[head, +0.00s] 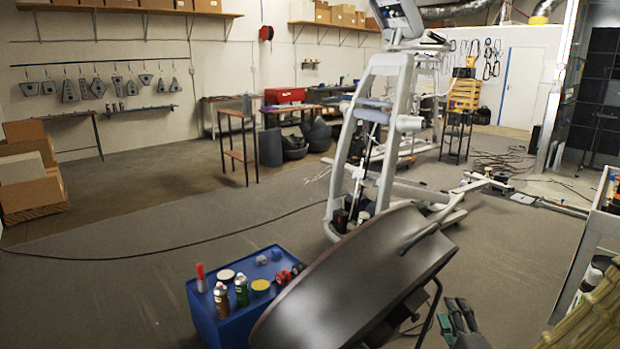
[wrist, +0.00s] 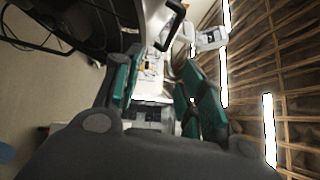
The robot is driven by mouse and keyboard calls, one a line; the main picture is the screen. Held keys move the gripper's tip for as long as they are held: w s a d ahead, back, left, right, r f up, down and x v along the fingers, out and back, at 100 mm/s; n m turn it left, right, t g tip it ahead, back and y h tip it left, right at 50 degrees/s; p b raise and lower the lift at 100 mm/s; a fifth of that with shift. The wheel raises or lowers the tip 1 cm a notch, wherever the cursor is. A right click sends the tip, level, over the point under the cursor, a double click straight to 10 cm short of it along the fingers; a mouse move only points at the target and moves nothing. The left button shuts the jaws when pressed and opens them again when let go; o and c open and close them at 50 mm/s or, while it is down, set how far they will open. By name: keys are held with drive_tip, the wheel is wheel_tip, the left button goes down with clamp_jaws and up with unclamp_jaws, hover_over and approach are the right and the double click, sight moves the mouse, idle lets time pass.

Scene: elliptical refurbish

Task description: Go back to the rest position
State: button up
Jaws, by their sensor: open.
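My gripper (head: 460,312) shows at the bottom of the head view, right of the large dark curved shroud (head: 350,275). Its dark and green fingers point up, and its body is cut off by the lower edge. In the wrist view, my gripper (wrist: 160,75) has its two green-and-dark fingers spread apart. No object is held between them; a pale structure shows in the gap behind.
A blue cart (head: 215,320) with cans and small parts stands left of the shroud. The white elliptical machine (head: 390,140) stands behind it. A shelf (head: 590,240) is close on the right. A black cable (head: 130,257) crosses the floor. Open floor lies at left.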

drive_tip(key=s+a+f+n+g+y, duration=0.1)
drive_tip(key=s+a+f+n+g, duration=0.25)
drive_tip(key=f, duration=0.35)
drive_tip(key=s+a+f+n+g+y, duration=0.1)
drive_tip(key=s+a+f+n+g, duration=0.3)
drive_tip(key=f, duration=0.4)
drive_tip(key=s+a+f+n+g+y, duration=0.1)
drive_tip(key=s+a+f+n+g, duration=0.15)
drive_tip(key=s+f, duration=0.35)
drive_tip(key=s+a+f+n+g+h, duration=0.1)
drive_tip(key=s+f+n+g, duration=0.3)
drive_tip(key=s, duration=0.7)
drive_tip(key=s+f+n+g+h+p, duration=0.1)
drive_tip(key=s+f+n+g, duration=0.4)
drive_tip(key=s+f, duration=0.3)
drive_tip(key=s, duration=0.4)
drive_tip(key=shift+s+a+f, duration=0.15)
drive_tip(key=shift+a+f, duration=0.2)
